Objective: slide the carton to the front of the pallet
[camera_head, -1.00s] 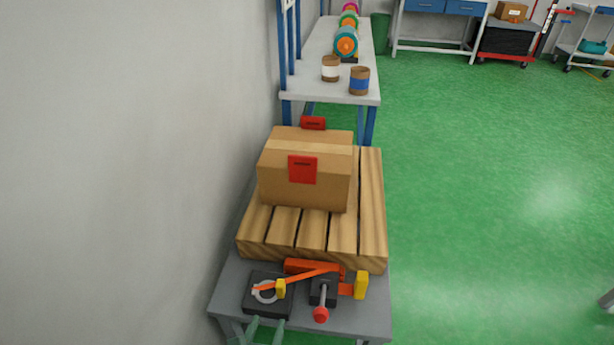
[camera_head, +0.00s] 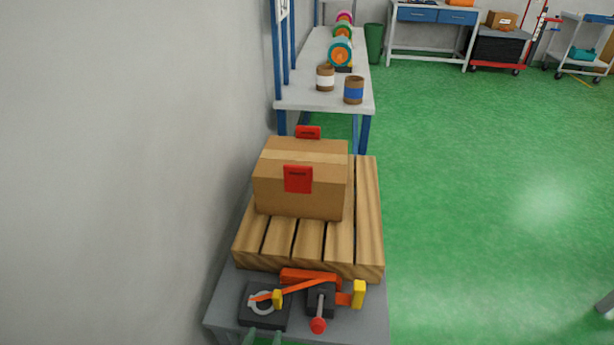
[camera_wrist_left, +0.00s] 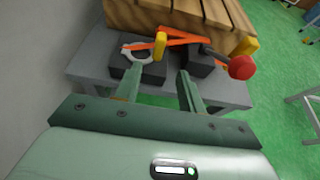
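The brown carton (camera_head: 300,198) sits upright on the wooden pallet (camera_head: 368,220), towards its back left, with bare slats in front of it and to its right. It has a tan tape strip, a red tag on its front face and another red piece at its back edge. My left gripper (camera_head: 264,338) just enters at the bottom edge of the head view. In the left wrist view its two green fingers (camera_wrist_left: 158,88) are apart with nothing between them, short of the table's front tools. The carton is out of the wrist view. My right gripper is not in view.
The pallet lies on a grey table (camera_head: 225,310). In front of it are a dark block with a grey ring (camera_head: 264,302) and an orange clamp-like tool (camera_head: 310,277) with yellow ends and a red knob. A wall stands close on the left; green floor is open on the right.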

